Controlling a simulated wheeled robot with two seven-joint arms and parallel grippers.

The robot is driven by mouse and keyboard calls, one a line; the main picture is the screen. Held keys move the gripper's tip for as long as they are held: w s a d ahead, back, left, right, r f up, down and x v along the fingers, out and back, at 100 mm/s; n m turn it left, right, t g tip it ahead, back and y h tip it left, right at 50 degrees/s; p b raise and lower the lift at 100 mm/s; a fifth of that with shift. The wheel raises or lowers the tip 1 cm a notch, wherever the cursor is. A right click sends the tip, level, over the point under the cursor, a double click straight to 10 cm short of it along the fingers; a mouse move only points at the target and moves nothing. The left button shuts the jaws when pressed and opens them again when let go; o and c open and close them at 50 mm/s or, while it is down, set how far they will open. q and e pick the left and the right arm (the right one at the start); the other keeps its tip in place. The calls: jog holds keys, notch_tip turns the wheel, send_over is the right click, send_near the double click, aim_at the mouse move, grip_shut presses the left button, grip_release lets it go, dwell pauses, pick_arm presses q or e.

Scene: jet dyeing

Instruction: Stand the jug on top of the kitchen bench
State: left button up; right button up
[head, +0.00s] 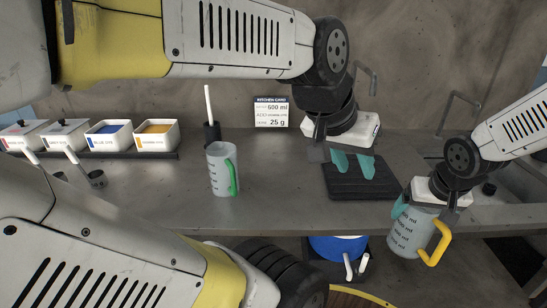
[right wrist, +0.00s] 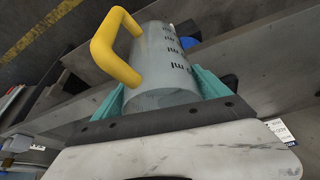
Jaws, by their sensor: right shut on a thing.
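A grey see-through jug with a yellow handle and dark volume marks (head: 405,238) is at the right of the head view. My right gripper (head: 430,205) is shut on it near its rim, with teal fingers on either side. The jug also fills the middle of the right wrist view (right wrist: 165,65). In the head view it overlaps the front edge of the grey kitchen bench (head: 280,205), and its base shows below that edge. My left gripper (head: 353,165) hangs above the bench, its teal fingers apart and empty over a black mat (head: 350,188).
A second jug, with a green handle (head: 218,170), stands upright on the bench. A blue bucket (head: 335,248) is below the bench. Bare bench lies between green-handled jug and mat.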

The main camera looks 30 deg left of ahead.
jog(key=w+d+f+m+h, duration=0.1)
jog(key=w+d+f+m, duration=0.1)
jog(key=d+f, duration=0.3)
jog(key=w+d+f+m, duration=0.2)
jog(key=d+f, duration=0.3)
jog(key=d, duration=0.5)
jog(key=shift+w+d+f+h, duration=0.15)
jog(key=shift+w+f+h, duration=0.25)
jog(key=shift+w, duration=0.15)
